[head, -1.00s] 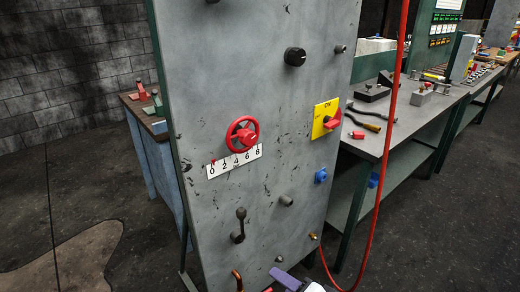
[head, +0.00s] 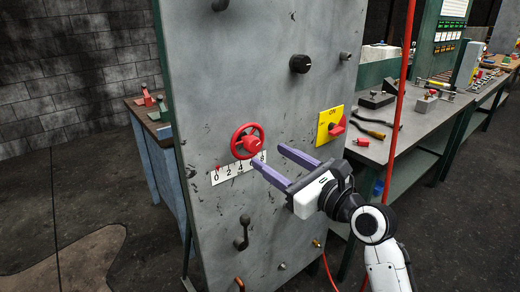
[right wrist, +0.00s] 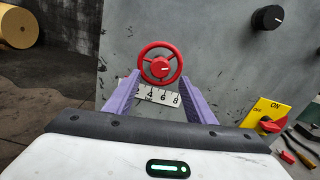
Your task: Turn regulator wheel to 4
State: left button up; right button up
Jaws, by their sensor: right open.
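The red regulator wheel (head: 247,141) is mounted on the grey upright panel, with a white scale plate (head: 228,173) marked 0 to 8 just below it. A small red pointer (head: 217,168) sits at the 0 end of the scale. My right gripper (head: 268,155) is open, its two purple fingers reaching toward the panel just right of the wheel. In the right wrist view, the wheel (right wrist: 160,64) shows beyond and between the fingers, with nothing between them. The fingers partly cover the scale's 8 end in the head view. My left gripper is out of view.
A black knob (head: 301,63) is above, and a yellow plate with a red switch (head: 329,125) is to the right of the wheel. A dark lever (head: 242,235) is below. A red hose (head: 400,75) hangs at the panel's right, before a workbench (head: 410,140).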

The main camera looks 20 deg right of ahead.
aim_at(256, 148)
jog(key=x, duration=0.5)
jog(key=shift+w+a, duration=0.15)
jog(key=shift+w, duration=0.2)
jog(key=c, duration=1)
jog(key=shift+c, duration=0.2)
jog(key=shift+n, duration=0.4)
